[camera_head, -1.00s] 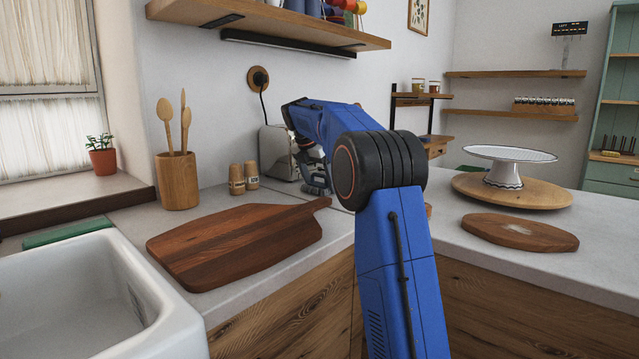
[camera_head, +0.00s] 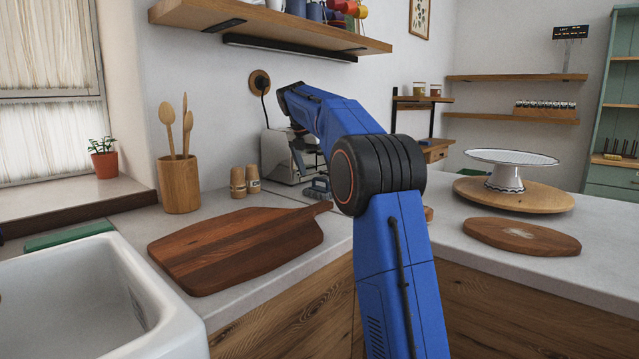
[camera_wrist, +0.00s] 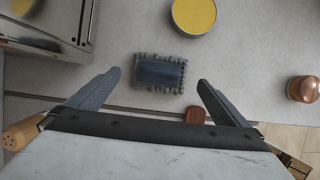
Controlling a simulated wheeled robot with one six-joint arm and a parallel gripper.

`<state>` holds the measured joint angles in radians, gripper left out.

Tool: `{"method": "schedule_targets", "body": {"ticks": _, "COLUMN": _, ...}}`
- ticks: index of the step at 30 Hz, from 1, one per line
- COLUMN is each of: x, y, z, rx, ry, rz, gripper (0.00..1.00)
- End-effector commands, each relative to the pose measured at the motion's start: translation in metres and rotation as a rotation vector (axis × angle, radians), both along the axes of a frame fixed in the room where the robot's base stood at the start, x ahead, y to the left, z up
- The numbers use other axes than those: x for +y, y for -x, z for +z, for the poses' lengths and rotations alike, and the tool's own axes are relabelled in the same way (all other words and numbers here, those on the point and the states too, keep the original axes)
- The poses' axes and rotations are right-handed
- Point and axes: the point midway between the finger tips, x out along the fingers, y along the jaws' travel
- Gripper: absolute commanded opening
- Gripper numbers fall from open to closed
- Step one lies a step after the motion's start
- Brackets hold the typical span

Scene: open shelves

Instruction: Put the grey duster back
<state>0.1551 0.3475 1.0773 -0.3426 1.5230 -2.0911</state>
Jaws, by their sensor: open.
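The grey duster (camera_head: 318,188), a small blue-grey block with a bumpy fringed edge, lies on the counter in front of the toaster. In the wrist view the duster (camera_wrist: 160,73) lies flat, lined up between the two fingers. My gripper (camera_wrist: 158,77) is open and empty, with a finger on either side of the duster as seen from above. In the head view my gripper (camera_head: 306,158) hangs above the duster, apart from it, partly hidden by my arm.
A metal toaster (camera_head: 278,155) stands close behind on the left. A dark cutting board (camera_head: 235,245) lies in front, its handle pointing toward the duster. Two wooden shakers (camera_head: 245,181) stand left. The wrist view shows a yellow-topped round container (camera_wrist: 194,14) and a copper-coloured knob-like object (camera_wrist: 303,88).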

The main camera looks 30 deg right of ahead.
Motion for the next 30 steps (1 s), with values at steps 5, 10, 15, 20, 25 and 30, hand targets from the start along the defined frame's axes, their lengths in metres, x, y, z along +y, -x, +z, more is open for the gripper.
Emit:
{"method": "schedule_targets", "body": {"ticks": 5, "x": 0.012, "y": 0.004, "z": 0.03, "rx": -0.002, "ry": 0.0, "rz": 0.001, "gripper": 1.0}}
{"method": "schedule_targets", "body": {"ticks": 10, "x": 0.018, "y": 0.006, "z": 0.048, "rx": -0.002, "ry": 0.0, "rz": 0.001, "gripper": 1.0}}
{"method": "schedule_targets", "body": {"ticks": 15, "x": 0.021, "y": 0.008, "z": 0.054, "rx": 0.0, "ry": 0.0, "rz": 0.0, "gripper": 1.0}}
{"method": "schedule_targets", "body": {"ticks": 20, "x": 0.021, "y": 0.008, "z": 0.055, "rx": 0.0, "ry": 0.0, "rz": 0.001, "gripper": 1.0}}
{"method": "schedule_targets", "body": {"ticks": 25, "x": 0.021, "y": 0.008, "z": 0.054, "rx": 0.0, "ry": 0.0, "rz": 0.0, "gripper": 1.0}}
{"method": "schedule_targets", "body": {"ticks": 30, "x": 0.021, "y": 0.008, "z": 0.054, "rx": 0.0, "ry": 0.0, "rz": 0.0, "gripper": 1.0}}
